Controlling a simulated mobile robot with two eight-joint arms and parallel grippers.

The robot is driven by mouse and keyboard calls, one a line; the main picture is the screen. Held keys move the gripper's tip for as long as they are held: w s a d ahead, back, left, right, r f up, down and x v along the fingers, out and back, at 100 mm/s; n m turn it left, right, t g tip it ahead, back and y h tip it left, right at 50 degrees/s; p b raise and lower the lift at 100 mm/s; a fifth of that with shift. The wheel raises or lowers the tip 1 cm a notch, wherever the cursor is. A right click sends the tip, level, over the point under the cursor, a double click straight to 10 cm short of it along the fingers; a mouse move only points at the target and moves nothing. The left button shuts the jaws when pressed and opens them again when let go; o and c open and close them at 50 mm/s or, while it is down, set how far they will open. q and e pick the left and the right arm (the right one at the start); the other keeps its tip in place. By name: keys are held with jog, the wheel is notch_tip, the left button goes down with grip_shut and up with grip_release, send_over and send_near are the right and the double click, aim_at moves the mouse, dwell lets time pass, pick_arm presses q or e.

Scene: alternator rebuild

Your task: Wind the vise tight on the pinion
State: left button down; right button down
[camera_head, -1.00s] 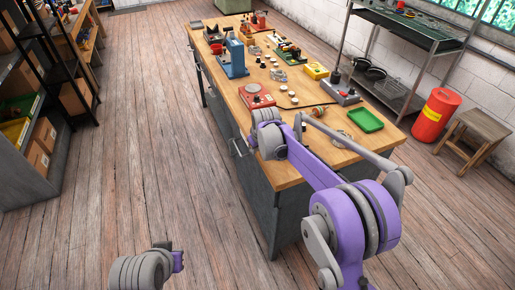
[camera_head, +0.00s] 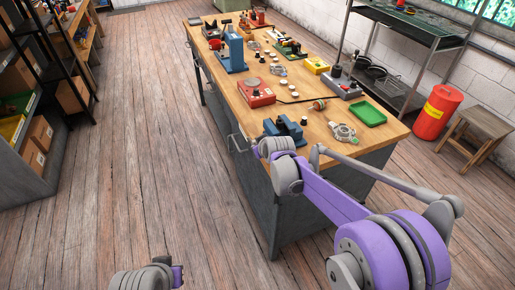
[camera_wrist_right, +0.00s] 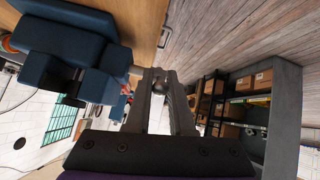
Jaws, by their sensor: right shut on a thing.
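The blue vise (camera_head: 285,129) stands at the near left edge of the workbench; it also fills the upper left of the right wrist view (camera_wrist_right: 62,55). My right gripper (camera_wrist_right: 160,84) is beside the vise, its fingers shut on a small dark round part (camera_wrist_right: 160,88), which looks like the end of the vise handle. In the head view this gripper is hidden behind my purple arm and grey wrist. I cannot make out a pinion in the vise jaws. My left arm shows only as a grey and purple link at the lower left; its gripper is out of sight.
On the workbench (camera_head: 357,142) near the vise lie a copper-coloured rotor (camera_head: 318,105), a metal housing part (camera_head: 343,132), a green tray (camera_head: 368,114) and a red device (camera_head: 257,93). A red drum (camera_head: 436,112) and stool stand right. Floor left of the bench is clear.

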pick_arm(q)
jog(key=shift+s+f+b, duration=0.2)
jog(key=shift+f+b, duration=0.25)
jog(key=shift+f, duration=0.25)
jog(key=shift+s+f+b, duration=0.2)
jog(key=shift+f+b, duration=0.25)
jog(key=shift+f, duration=0.2)
pick_arm(e)
jog(key=shift+s+f+t, duration=0.25)
jog(key=shift+f+t, duration=0.25)
jog(key=shift+t, duration=0.5)
jog(key=c, duration=0.9)
grip_release()
jog(key=shift+c, duration=0.2)
jog(key=shift+r, duration=0.1)
pick_arm(q)
jog(key=shift+r, duration=0.1)
pick_arm(e)
jog(key=v, duration=1)
jog(key=shift+s+d, duration=0.3)
jog(key=shift+r, duration=0.1)
